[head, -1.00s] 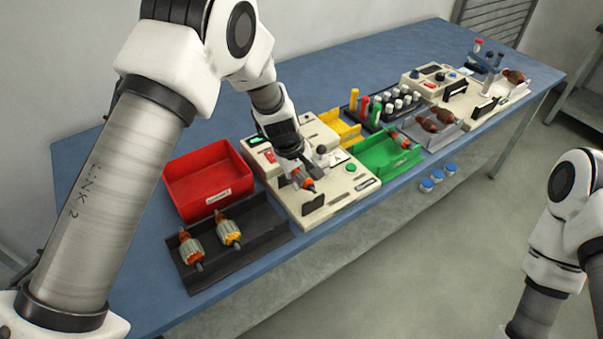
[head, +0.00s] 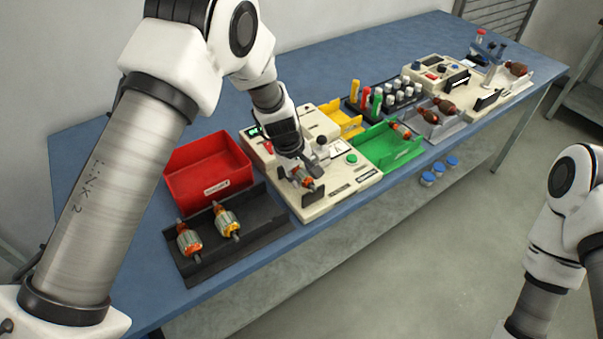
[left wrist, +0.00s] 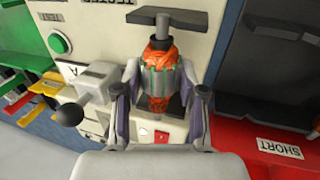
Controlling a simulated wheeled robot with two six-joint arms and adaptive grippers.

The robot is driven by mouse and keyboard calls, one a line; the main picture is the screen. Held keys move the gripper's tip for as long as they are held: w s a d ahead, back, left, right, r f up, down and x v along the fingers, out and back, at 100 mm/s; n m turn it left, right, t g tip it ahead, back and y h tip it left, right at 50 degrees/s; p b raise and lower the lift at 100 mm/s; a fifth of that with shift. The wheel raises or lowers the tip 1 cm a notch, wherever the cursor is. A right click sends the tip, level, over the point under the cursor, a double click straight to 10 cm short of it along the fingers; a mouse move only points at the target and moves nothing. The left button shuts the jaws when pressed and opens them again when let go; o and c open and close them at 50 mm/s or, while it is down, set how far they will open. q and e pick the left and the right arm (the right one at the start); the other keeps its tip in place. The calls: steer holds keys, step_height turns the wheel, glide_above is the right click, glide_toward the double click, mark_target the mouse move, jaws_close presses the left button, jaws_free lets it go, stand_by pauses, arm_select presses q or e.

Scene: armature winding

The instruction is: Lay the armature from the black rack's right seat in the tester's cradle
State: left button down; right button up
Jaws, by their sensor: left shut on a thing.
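The left gripper (head: 297,175) is over the tester (head: 333,196) in the head view, shut on an armature (head: 305,182) with orange windings. In the left wrist view the armature (left wrist: 160,75) sits between the two fingers (left wrist: 160,110), its shaft end at a dark upright support (left wrist: 167,19) of the cradle. I cannot tell whether the shaft rests in the cradle. The black rack (head: 247,243) holds two armatures, one orange (head: 188,240) and one yellow (head: 227,221); its right part is empty. The right gripper is out of view.
A red bin (head: 207,172) stands behind the black rack. A green tray (head: 385,150) with one armature and a yellow tray (head: 342,124) lie right of the tester. A grey tray (head: 437,130) and another machine (head: 455,85) stand farther right.

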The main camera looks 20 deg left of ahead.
arm_select(q)
steer(key=shift+f, duration=0.3)
stand_by(0.5)
steer(key=c, duration=0.6)
jaws_free()
steer(key=v, duration=1.2)
